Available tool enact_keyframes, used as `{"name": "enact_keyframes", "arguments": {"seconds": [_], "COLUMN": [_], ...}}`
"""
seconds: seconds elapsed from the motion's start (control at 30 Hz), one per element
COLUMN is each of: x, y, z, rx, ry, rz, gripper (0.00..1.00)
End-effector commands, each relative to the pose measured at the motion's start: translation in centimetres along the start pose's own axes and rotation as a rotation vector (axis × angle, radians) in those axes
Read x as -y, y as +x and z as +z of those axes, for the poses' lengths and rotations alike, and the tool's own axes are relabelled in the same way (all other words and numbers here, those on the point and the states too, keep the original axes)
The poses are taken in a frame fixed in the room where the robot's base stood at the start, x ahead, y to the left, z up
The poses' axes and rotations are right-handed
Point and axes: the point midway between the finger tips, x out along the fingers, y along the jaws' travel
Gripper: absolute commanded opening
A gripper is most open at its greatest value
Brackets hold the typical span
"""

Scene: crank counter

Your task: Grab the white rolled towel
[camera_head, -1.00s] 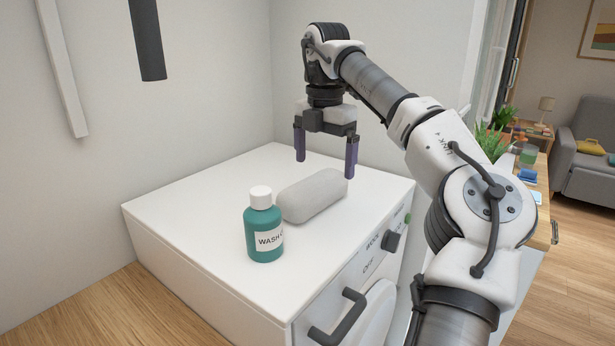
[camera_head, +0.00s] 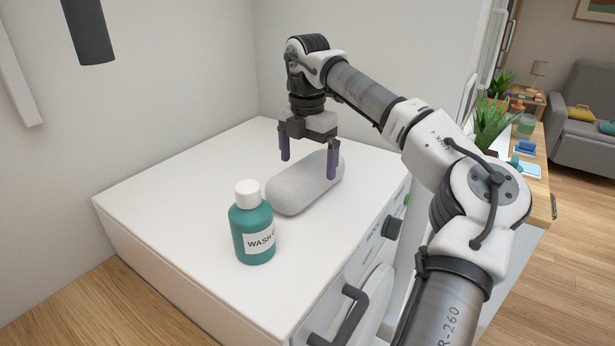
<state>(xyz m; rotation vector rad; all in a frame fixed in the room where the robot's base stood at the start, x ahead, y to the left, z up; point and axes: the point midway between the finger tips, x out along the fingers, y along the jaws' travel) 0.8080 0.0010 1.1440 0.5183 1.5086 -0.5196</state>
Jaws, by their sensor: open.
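The white rolled towel (camera_head: 298,188) lies on its side on top of the white machine. My gripper (camera_head: 308,166) is open and empty, pointing down, above the far part of the towel. Its right finger overlaps the towel's far right end in the picture and hides a little of it. Its left finger shows beyond the towel's left side. I cannot tell whether either finger touches the towel; the tips look slightly above the top surface.
A teal wash bottle (camera_head: 253,228) with a white cap stands just left and in front of the towel. The white machine top (camera_head: 165,205) is clear on the left. A dark knob (camera_head: 392,228) and a dark handle (camera_head: 341,318) stick out of its front. Walls stand behind.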

Motion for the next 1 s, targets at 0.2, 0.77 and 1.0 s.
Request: {"name": "enact_keyframes", "arguments": {"seconds": [0.2,0.77,1.0], "x": [0.0,-0.1,-0.1], "y": [1.6,5.6,5.6], "z": [0.1,0.2,0.2], "rx": [-0.003,0.000,0.000], "ry": [-0.001,0.000,0.000], "rz": [0.000,0.001,0.001], "gripper": [1.00,0.97,0.66]}}
